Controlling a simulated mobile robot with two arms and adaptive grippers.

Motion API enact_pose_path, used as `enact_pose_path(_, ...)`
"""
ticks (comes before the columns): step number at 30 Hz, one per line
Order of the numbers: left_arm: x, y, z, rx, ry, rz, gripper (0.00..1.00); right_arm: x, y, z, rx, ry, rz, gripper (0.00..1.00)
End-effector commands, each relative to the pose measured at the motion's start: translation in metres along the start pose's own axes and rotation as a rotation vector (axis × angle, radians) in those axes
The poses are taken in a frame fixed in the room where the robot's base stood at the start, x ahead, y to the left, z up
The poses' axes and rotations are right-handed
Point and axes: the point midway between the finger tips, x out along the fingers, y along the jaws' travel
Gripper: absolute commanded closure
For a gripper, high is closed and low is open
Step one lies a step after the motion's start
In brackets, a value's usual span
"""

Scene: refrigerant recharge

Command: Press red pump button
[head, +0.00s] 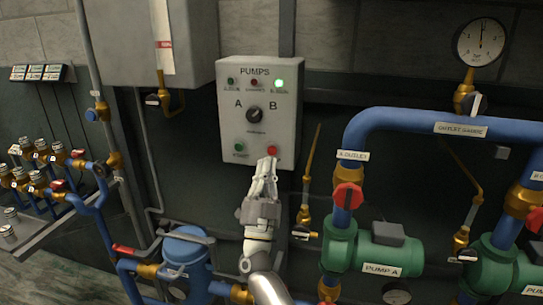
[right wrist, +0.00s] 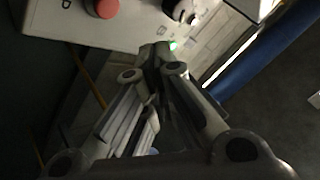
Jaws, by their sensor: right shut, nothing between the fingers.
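The pump control box (head: 284,126), a light grey panel marked PUMPS, hangs on the wall in the middle of the head view. Its red button (head: 272,150) is at the lower right, beside a green button (head: 240,147) at the lower left. My right gripper (head: 267,163) is shut and empty, its fingertips just below the red button in the picture. Whether they touch it I cannot tell. In the right wrist view, the red button (right wrist: 102,8) shows at the top, left of the shut fingertips (right wrist: 154,50). My left gripper is not in view.
A selector knob (head: 254,115) sits mid-panel, and a green lamp (head: 280,83) glows at the upper right. Blue pipes (head: 430,119) and green Pump A (head: 375,250) stand to the right. Blue pipes with brass valves (head: 45,165) are at the left.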

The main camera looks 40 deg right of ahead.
Motion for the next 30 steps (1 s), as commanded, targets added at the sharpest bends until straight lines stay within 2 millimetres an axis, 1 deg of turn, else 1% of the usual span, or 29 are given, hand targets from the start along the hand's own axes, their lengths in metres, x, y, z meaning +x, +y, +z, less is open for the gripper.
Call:
enact_pose_path(1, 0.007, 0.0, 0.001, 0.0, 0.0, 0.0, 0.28, 0.004, 0.006, 0.005, -0.001, 0.002, -0.001, 1.0)
enact_pose_path(3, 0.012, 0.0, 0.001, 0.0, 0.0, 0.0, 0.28, 0.011, 0.011, 0.011, -0.002, 0.002, -0.002, 1.0)
enact_pose_path(7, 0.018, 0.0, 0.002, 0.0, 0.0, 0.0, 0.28, 0.022, 0.018, 0.018, -0.001, 0.002, 0.0, 1.0)
enact_pose_path(12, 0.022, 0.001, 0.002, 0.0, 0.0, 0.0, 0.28, 0.032, 0.024, 0.024, 0.0, 0.001, -0.001, 1.0)
enact_pose_path(18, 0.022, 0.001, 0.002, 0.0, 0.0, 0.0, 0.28, 0.035, 0.026, 0.026, -0.001, -0.001, 0.0, 1.0)
enact_pose_path(30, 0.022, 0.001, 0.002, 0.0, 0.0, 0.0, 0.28, 0.035, 0.026, 0.026, 0.0, 0.0, 0.0, 1.0)
